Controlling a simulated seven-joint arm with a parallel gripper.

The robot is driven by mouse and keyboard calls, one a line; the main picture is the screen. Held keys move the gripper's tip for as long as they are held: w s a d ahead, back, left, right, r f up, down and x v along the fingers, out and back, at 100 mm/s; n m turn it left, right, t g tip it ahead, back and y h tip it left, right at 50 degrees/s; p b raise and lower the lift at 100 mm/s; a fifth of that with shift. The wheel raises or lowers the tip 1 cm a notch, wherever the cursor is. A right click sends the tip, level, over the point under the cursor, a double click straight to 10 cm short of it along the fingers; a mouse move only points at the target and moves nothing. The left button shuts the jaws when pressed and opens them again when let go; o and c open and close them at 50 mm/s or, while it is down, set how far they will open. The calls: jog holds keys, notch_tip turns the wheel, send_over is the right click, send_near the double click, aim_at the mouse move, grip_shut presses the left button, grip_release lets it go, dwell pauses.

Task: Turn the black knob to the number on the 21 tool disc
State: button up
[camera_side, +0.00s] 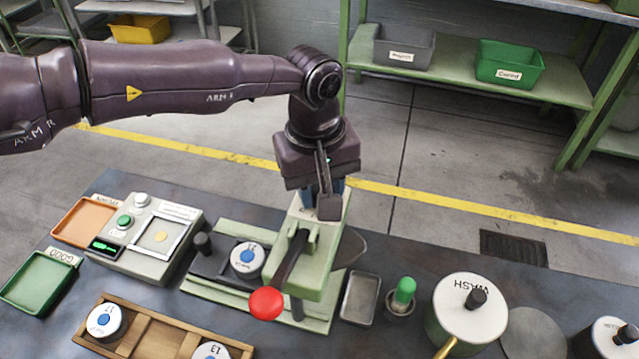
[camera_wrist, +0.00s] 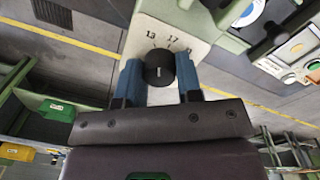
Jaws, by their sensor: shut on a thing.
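The black knob (camera_wrist: 160,66) sits on a pale dial plate (camera_wrist: 190,38) printed 13, 17 and a partly hidden number at right. My gripper (camera_wrist: 160,80) has its blue fingers on both sides of the knob and is shut on it. A short white mark shows on the knob; I cannot tell exactly which number it faces. In the side view my gripper (camera_side: 334,190) is over the green extruder (camera_side: 325,270), and the knob is hidden. A white disc with a blue centre (camera_side: 247,259), its upside-down number looking like 21, lies on the extruder's black slide.
The extruder's lever has a red ball (camera_side: 266,303). A wooden tray (camera_side: 150,335) holds discs 17 and 13. A control box (camera_side: 143,235), orange tray (camera_side: 85,222) and green tray (camera_side: 38,282) stand left. A WASH pot (camera_side: 466,310) and green-handled tool (camera_side: 403,293) stand right.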

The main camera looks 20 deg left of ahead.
jog(key=m, duration=0.6)
jog(key=shift+m, duration=0.3)
jog(key=m, duration=0.6)
jog(key=shift+r+g, duration=0.1)
jog(key=shift+g, duration=0.2)
jog(key=o, duration=0.9)
jog(key=shift+o, duration=0.2)
notch_tip(320, 180, up, 13)
jog(key=shift+w+a, duration=0.2)
jog(key=shift+a, duration=0.1)
